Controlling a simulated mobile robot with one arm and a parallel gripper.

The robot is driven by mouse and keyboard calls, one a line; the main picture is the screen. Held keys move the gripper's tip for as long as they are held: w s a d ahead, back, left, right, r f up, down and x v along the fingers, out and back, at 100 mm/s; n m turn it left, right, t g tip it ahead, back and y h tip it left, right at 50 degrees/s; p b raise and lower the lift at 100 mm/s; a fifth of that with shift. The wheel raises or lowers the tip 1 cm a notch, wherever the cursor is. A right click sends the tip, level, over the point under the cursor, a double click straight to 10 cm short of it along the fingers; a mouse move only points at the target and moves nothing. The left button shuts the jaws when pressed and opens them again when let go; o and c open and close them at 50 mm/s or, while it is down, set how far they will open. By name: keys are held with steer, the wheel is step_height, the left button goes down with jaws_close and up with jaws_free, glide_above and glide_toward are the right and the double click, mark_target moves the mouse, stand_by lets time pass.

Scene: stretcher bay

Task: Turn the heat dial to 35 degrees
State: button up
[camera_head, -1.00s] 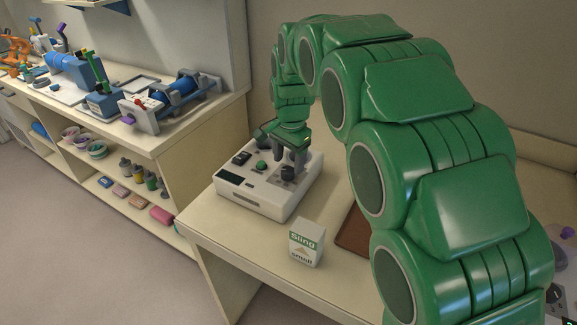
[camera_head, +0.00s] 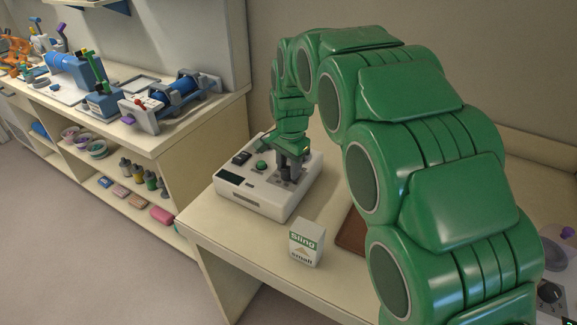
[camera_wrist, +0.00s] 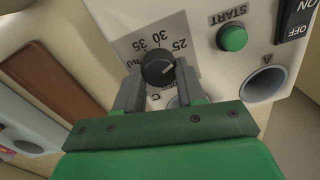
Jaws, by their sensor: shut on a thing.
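The heat dial (camera_wrist: 158,71) is a dark round knob on a grey scale marked 25, 30, 35 and 40, seen in the wrist view. Its white pointer mark lies on the right side, nearest the 25. My gripper (camera_wrist: 159,82) is shut on the dial, with one grey finger on each side of it. In the head view my gripper (camera_head: 287,176) reaches down onto the white control box (camera_head: 262,203) and hides the dial. A green START button (camera_wrist: 232,38) and a black ON/OFF switch (camera_wrist: 298,18) sit beside the dial.
A round opening (camera_wrist: 264,84) is in the panel near the dial. A white sling carton (camera_head: 306,243) stands in front of the box, and a brown board (camera_head: 353,232) lies to its right. A side bench (camera_head: 165,140) on the left holds several devices.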

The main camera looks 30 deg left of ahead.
steer(key=shift+n, duration=0.3)
steer(key=n, duration=0.3)
steer(key=shift+w+a+n, duration=0.1)
steer(key=shift+n, duration=0.3)
steer(key=n, duration=0.4)
steer(key=shift+n+g, duration=0.3)
steer(key=n, duration=0.4)
steer(key=shift+a+n, duration=0.15)
steer(key=shift+n, duration=2.25)
steer(key=o, duration=1)
steer(key=shift+o, duration=0.2)
